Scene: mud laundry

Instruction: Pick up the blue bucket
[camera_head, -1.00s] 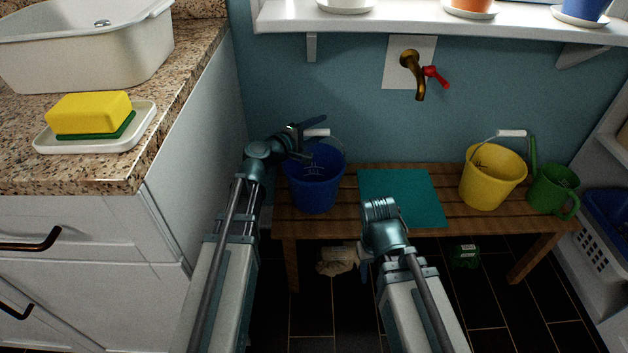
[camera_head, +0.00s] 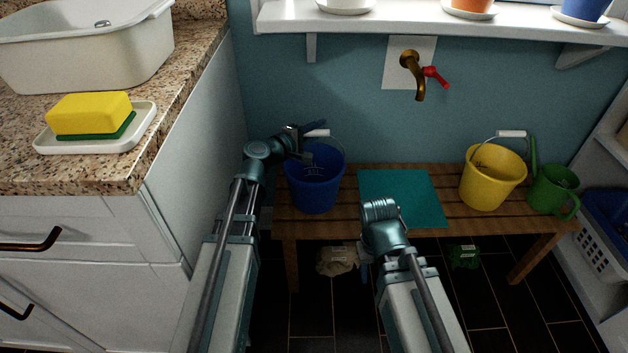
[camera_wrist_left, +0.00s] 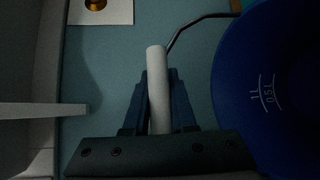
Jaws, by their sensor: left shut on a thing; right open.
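The blue bucket (camera_head: 314,192) stands upright on the left end of the wooden bench, its wire handle raised with a white grip (camera_head: 318,133). My left gripper (camera_head: 312,131) is at the raised handle, above the bucket's rim. In the left wrist view the white grip (camera_wrist_left: 159,88) lies between the two blue fingers, which are shut on it; the blue bucket (camera_wrist_left: 262,95) fills the right side. My right gripper (camera_head: 364,270) is low in front of the bench, mostly hidden by its own arm, open and holding nothing visible.
The bench (camera_head: 385,236) also holds a teal mat (camera_head: 405,190), a yellow bucket (camera_head: 490,180) and a green watering can (camera_head: 553,192). A counter cabinet (camera_head: 190,150) stands close on the left. A brass tap (camera_head: 412,70) and white shelf (camera_head: 420,22) are above.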

